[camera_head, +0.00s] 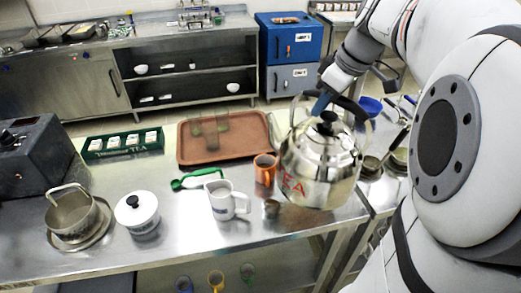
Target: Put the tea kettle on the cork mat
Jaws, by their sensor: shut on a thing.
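The tea kettle (318,170) is shiny steel with a black knob, a dark arched handle and red "TEA" lettering. My gripper (323,101) is shut on its handle from above, and the kettle hangs about upright over the right end of the steel table. A flat brown patch (298,219), which looks like the cork mat, shows on the table just below the kettle. The kettle hides part of it. I cannot tell how high the kettle's base is above it.
A brown tray (183,152) lies behind. A white lidded pot (137,214) stands farther left. Pans (371,168) are at right.

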